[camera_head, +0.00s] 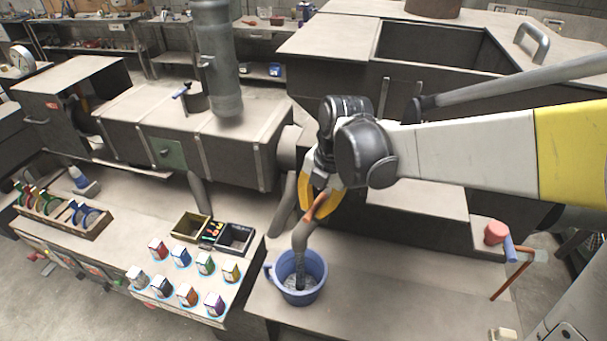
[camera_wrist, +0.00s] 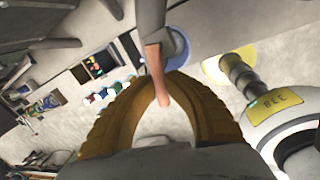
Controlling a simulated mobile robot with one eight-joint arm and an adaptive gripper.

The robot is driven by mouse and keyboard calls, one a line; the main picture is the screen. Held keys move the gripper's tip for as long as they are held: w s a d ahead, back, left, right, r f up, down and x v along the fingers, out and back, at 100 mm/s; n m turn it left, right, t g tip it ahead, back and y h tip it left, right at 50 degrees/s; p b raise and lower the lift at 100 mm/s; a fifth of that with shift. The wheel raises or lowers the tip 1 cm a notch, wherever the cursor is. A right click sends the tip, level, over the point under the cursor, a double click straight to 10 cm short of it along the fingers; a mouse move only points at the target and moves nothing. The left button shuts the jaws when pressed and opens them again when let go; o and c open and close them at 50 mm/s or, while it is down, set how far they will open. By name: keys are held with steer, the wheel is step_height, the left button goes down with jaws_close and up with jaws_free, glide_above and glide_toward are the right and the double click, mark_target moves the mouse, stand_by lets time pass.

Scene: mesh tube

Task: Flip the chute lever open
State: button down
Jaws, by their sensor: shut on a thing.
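The chute is a grey pipe (camera_head: 302,235) that comes down over a blue bucket (camera_head: 315,291) on the bench. The chute lever (camera_head: 317,208) is orange-brown and sits on the pipe's upper part; it also shows in the wrist view (camera_wrist: 156,70). My gripper (camera_head: 321,200) has yellow-orange fingers. They are shut on the lever's end, which lies between the fingertips in the wrist view (camera_wrist: 163,88). The bucket also shows partly behind the lever in the wrist view (camera_wrist: 180,48).
A wooden rack (camera_head: 62,222) is at far left. The bench right of the bucket is clear.

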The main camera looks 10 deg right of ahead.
steer(key=c, duration=1.4)
jaws_free()
steer(key=r, duration=0.4)
steer(key=s+d+r, duration=0.1)
steer(key=r, duration=0.6)
steer(key=shift+s+d+r, duration=0.25)
steer(key=shift+d+r, duration=0.1)
steer(key=shift+r, duration=0.05)
